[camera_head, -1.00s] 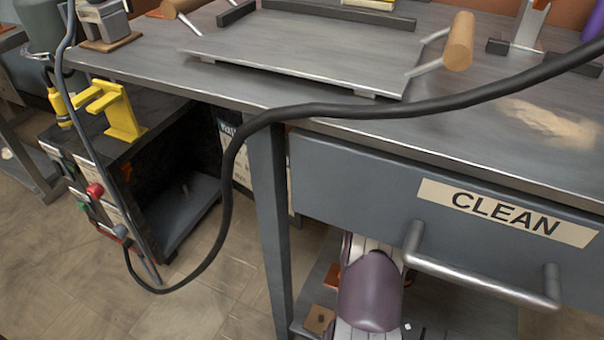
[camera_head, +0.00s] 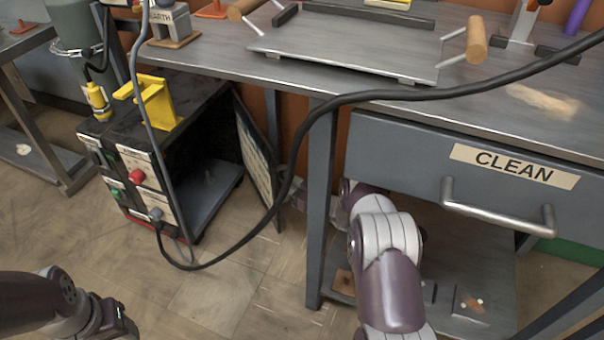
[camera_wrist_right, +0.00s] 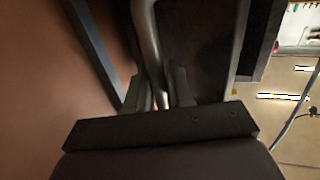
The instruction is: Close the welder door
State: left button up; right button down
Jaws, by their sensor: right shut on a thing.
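The welder (camera_head: 150,150) is a dark box with an open front cavity, at the left in the head view. Its door (camera_head: 258,165) stands open, a thin panel with a pale printed sheet, right of the cavity and beside the table leg. My right arm reaches under the table towards the door. My right gripper (camera_head: 298,200) is partly hidden behind the table leg and cable. In the right wrist view its fingers (camera_wrist_right: 163,95) are shut on a metal bar handle (camera_wrist_right: 148,35). My left arm shows at the lower left, its fingers out of frame.
A black cable (camera_head: 330,108) loops from the welder across the table front. The steel table (camera_head: 220,60) has a leg (camera_head: 318,210) near my right arm and a drawer (camera_head: 400,150) marked CLEAN. Floor in front of the welder (camera_head: 210,300) is clear.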

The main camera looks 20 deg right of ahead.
jog(key=shift+a, duration=0.5)
jog(key=c, duration=1.1)
grip_release()
jog(key=shift+s, duration=0.1)
